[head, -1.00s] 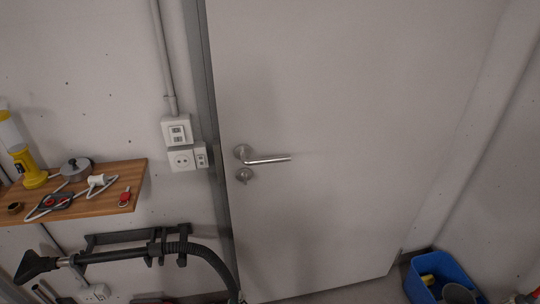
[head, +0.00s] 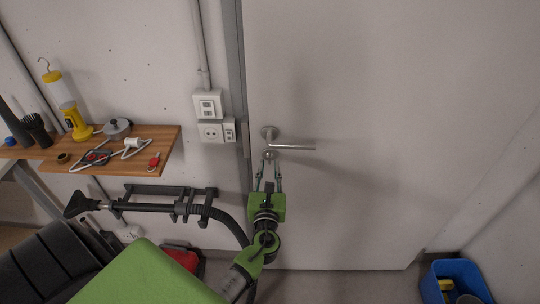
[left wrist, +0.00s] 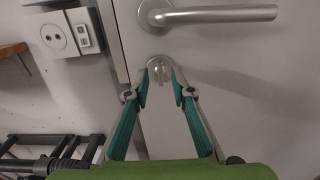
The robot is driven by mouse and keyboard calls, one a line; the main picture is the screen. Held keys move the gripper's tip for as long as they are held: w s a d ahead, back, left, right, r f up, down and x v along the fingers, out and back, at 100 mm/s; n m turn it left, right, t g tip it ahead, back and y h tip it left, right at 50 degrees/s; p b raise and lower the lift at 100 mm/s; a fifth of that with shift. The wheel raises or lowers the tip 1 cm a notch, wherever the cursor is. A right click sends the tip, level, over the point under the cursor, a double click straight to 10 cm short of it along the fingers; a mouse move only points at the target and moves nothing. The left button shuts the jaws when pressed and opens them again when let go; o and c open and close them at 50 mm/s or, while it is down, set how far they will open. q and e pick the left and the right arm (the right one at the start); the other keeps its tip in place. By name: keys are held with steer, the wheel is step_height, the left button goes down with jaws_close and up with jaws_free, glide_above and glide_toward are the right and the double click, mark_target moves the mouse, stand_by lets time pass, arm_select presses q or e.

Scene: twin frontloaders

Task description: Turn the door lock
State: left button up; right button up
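The door lock (head: 269,154) is a small round metal plate with a thumb turn, just below the lever handle (head: 295,147) on the grey door (head: 380,120). My left gripper (head: 269,164) is directly below the lock, pointing up at it. In the left wrist view, the lock's thumb turn (left wrist: 160,74) stands upright between the two fingertips of my left gripper (left wrist: 161,76). The fingers are apart, with gaps seen beside the turn; contact is not clear. My right gripper is not in view.
A wooden shelf (head: 110,160) with a lamp, cable and small tools is on the left wall. Sockets (head: 211,132) sit beside the door frame. A vacuum hose (head: 228,218) hangs near my left arm. A blue bin (head: 455,275) stands at lower right.

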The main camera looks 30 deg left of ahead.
arm_select(q)
steer(key=x, duration=0.4)
steer(key=shift+w+a, duration=0.2)
steer(key=shift+w, duration=0.05)
jaws_close()
